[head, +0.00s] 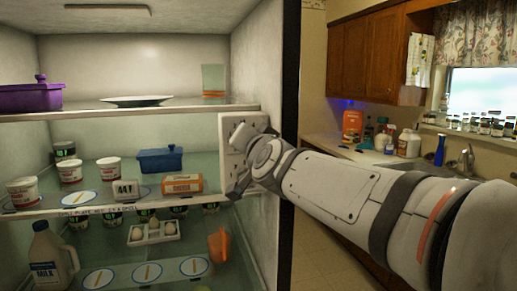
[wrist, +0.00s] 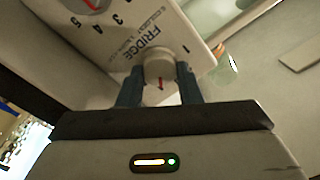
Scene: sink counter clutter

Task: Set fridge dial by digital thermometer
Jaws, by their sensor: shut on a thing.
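A white control panel (head: 232,132) is on the fridge's right inner wall. In the wrist view the panel (wrist: 175,32) reads FRIDGE, upside down, beside a round pale knob (wrist: 158,64) with a red pointer mark. My gripper (wrist: 160,76) is shut on this knob, a dark finger on each side. In the head view my gripper (head: 238,185) is at the panel, and my wrist hides the knob. A second dial (wrist: 90,4) with a red mark shows at the top edge. The digital thermometer (head: 125,189) stands at the middle shelf's front, its display reading about 44.
The middle shelf holds white tubs (head: 70,171), a blue butter dish (head: 160,160) and an orange package (head: 182,184). A milk jug (head: 50,258) and an egg tray (head: 153,232) are below. The counter (head: 340,148) at right holds bottles.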

